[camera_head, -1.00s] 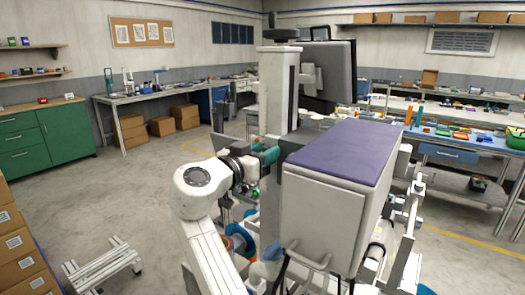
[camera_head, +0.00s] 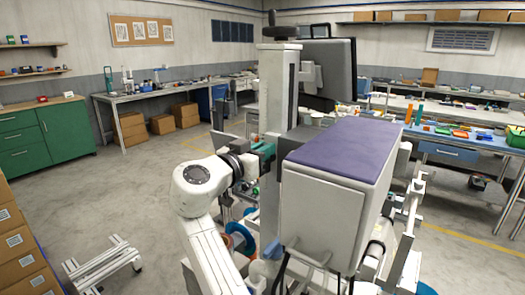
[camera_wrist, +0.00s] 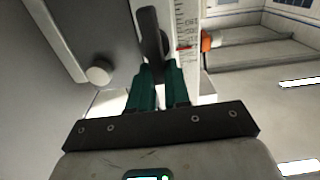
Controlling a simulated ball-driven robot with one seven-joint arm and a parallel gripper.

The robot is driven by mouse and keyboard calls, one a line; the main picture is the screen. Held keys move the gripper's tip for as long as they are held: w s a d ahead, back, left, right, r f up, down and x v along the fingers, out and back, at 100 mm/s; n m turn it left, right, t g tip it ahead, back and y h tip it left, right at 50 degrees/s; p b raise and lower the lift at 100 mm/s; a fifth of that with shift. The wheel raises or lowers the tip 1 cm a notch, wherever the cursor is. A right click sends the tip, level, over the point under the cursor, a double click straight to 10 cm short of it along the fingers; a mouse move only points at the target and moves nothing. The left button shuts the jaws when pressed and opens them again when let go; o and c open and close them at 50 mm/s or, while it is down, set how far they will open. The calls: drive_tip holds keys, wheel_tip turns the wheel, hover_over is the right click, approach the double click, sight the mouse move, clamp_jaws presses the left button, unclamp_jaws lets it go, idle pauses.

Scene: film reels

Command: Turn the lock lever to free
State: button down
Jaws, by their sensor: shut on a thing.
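The lock lever (camera_wrist: 148,28) is a dark, rounded bar in the wrist view, standing near upright in the picture in front of a pale column (camera_wrist: 190,12). My gripper (camera_wrist: 158,72) has teal fingers, which are shut on the lever's lower end. That end is partly hidden between the fingers. In the head view my gripper (camera_head: 266,152) reaches the machine's column (camera_head: 277,90) from the left. The lever cannot be made out there.
A ruled scale with a red mark (camera_wrist: 185,47) runs beside the lever. A pale round knob (camera_wrist: 98,75) sits to the left, and an orange cylinder (camera_wrist: 207,41) to the right. The large purple-topped housing (camera_head: 340,150) stands close to my gripper's right. Open floor lies left.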

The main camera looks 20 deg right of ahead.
drive_tip(key=shift+w+a+f+n+p, duration=0.3)
drive_tip(key=shift+w+f+n+p, duration=0.15)
drive_tip(key=shift+n, duration=2.5)
drive_tip(key=shift+w+a+f+n+p, duration=0.3)
drive_tip(key=shift+f+n+p, duration=0.15)
drive_tip(key=shift+n, duration=2.45)
drive_tip(key=shift+w+a+f+n+p, duration=0.3)
drive_tip(key=shift+w+f+n+p, duration=0.15)
drive_tip(key=shift+n, duration=2.5)
drive_tip(key=shift+f, duration=0.1)
drive_tip(key=c, duration=1.1)
unclamp_jaws()
drive_tip(key=shift+s, duration=0.1)
drive_tip(key=b+v, duration=0.2)
drive_tip(key=v, duration=0.8)
drive_tip(key=shift+s+a, duration=0.2)
drive_tip(key=shift+a, duration=0.1)
